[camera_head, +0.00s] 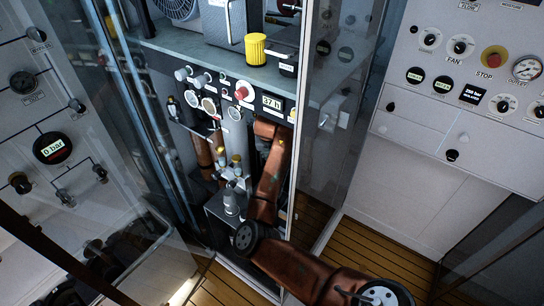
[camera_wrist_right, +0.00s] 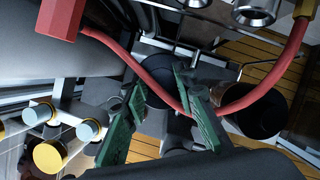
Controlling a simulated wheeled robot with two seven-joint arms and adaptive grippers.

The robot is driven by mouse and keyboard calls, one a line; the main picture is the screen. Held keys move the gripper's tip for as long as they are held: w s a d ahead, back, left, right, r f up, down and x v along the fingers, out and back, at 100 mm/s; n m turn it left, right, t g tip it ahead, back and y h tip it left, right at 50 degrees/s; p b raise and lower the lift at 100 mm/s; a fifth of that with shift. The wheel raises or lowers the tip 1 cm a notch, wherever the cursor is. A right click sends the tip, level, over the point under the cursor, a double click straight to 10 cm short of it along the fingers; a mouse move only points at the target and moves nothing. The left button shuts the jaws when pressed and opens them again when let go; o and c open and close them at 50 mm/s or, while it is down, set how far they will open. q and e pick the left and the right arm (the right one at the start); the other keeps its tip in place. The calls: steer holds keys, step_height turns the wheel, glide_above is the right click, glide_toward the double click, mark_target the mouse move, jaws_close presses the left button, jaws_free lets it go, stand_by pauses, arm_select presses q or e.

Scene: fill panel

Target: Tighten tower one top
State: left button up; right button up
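My right arm reaches into the open cabinet in the head view, its end close under the gauge panel (camera_head: 272,103); its fingers are not clear there. In the right wrist view the green fingers of my right gripper (camera_wrist_right: 163,122) are apart, with nothing clearly held between them. A dark round part (camera_wrist_right: 157,80) shows beyond the gap; I cannot tell whether it is a tower top. A grey upright cylinder (camera_head: 235,135) stands left of my arm in the cabinet, its lower part among fittings. Which tower is one cannot be told. My left gripper is not in view.
A red hose (camera_wrist_right: 240,98) crosses close behind the fingers. A yellow cylinder (camera_head: 255,48) stands on the cabinet top. Glass doors flank the opening, and wall panels with gauges stand at both sides.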

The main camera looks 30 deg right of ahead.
steer(key=c, duration=0.6)
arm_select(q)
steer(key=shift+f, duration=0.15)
arm_select(e)
steer(key=shift+m, duration=0.3)
steer(key=shift+w+m+g+h+b, duration=0.1)
steer(key=shift+m+g+h+b, duration=0.35)
steer(key=shift+m, duration=0.45)
steer(key=m+b, duration=0.1)
steer(key=m, duration=0.1)
steer(key=shift+f+m+g, duration=0.1)
steer(key=shift+m+g, duration=0.2)
steer(key=shift+g, duration=0.05)
steer(key=m+g+b, duration=0.1)
steer(key=m+b, duration=0.3)
steer(key=shift+w+f+g+h, duration=0.1)
steer(key=shift+g+h, duration=0.25)
steer(key=shift+g, duration=0.05)
steer(key=shift+m+g+b, duration=0.4)
steer(key=shift+m+b, duration=0.55)
steer(key=shift+m, duration=0.15)
arm_select(q)
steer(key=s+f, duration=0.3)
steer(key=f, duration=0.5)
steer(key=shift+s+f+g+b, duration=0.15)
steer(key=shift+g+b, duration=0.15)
steer(key=shift+b, duration=0.15)
arm_select(e)
steer(key=shift+r+m, duration=0.2)
steer(key=shift+m, duration=0.3)
